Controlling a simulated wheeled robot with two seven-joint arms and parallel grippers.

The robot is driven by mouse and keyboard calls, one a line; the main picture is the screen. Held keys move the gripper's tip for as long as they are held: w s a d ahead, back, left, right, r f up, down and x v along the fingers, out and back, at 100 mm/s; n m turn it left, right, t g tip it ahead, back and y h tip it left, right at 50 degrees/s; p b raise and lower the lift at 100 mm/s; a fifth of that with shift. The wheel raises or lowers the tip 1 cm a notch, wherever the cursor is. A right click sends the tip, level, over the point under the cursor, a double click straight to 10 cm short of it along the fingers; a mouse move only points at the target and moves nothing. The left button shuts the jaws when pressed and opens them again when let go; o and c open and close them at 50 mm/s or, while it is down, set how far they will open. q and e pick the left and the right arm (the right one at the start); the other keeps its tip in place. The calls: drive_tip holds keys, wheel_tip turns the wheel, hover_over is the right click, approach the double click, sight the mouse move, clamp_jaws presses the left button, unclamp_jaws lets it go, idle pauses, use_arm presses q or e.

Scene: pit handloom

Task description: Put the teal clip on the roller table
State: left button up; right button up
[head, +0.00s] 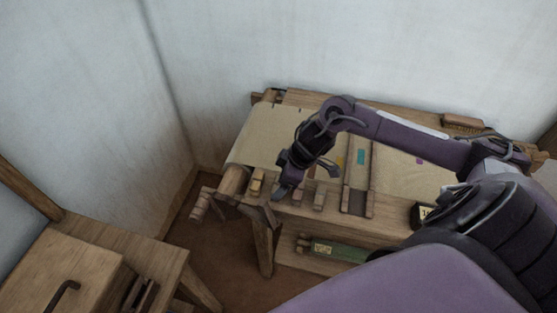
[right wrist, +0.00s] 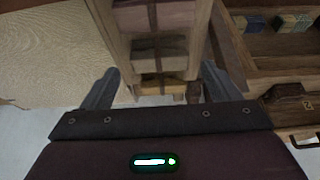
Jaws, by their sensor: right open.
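The roller table (head: 385,228) stands against the wall, with pale cloth (head: 262,135) over its top and a roller at its left end. A small teal patch (head: 361,156) shows on the top between two wooden bars; I cannot tell if it is the teal clip or a mark on the cloth. My right gripper (head: 283,190) is low over the table's front left edge, among small blocks. In the right wrist view its open fingers (right wrist: 158,88) stand either side of a yellowish block (right wrist: 160,86), with nothing visibly held. My left gripper is out of view.
A yellowish block (head: 256,183) and a greyish block (head: 320,197) sit along the front edge. A green box (head: 338,250) lies on the lower shelf. A wooden bench (head: 95,245) stands at lower left, with floor between.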

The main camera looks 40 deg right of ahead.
drive_tip(key=v, duration=0.8)
